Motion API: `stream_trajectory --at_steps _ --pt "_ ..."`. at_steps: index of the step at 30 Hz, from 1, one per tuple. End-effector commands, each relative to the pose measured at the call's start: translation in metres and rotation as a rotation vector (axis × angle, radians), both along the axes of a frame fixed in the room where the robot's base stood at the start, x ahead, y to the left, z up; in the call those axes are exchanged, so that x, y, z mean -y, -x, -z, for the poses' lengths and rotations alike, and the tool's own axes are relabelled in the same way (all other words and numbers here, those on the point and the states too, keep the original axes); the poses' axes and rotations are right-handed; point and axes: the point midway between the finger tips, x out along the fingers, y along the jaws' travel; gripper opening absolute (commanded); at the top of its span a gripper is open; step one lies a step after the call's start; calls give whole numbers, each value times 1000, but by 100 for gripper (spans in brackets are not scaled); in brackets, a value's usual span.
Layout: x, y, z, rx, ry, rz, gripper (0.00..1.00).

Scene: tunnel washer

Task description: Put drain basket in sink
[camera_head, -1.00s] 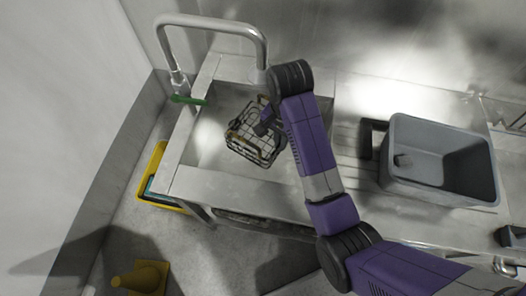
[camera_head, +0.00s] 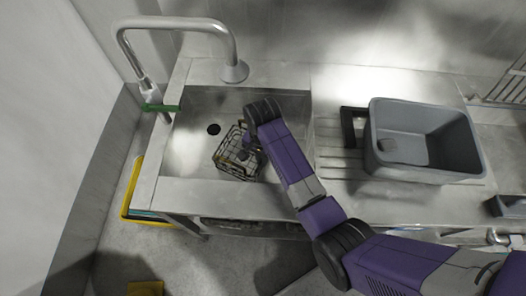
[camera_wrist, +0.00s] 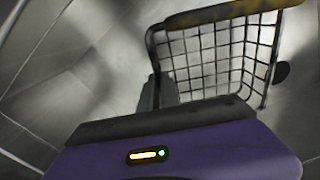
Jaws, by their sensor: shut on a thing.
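The drain basket (camera_head: 232,163) is a dark wire basket within the sink's outline in the head view. My gripper (camera_head: 249,148) is shut on the basket at its right side. The basket also fills the upper middle of the wrist view (camera_wrist: 215,60), with a brownish-yellow handle along its top. The sink (camera_head: 185,152) is a steel basin with a dark round drain hole (camera_head: 214,129) to the upper left of the basket. I cannot tell whether the basket touches the sink floor. My fingertips are partly hidden by the arm.
A grey tub (camera_head: 425,172) sits on the ribbed drainboard to the right. A yellow-edged item (camera_head: 132,188) is below the counter at the left. The basin's left part is clear.

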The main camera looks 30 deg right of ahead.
Motion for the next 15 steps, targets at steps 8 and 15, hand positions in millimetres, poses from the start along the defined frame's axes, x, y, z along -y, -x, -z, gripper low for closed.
stream_trajectory --at_steps 8,15 --pt "18 -26 6 -1 -1 1 0" --pt "18 -27 10 2 0 1 0"
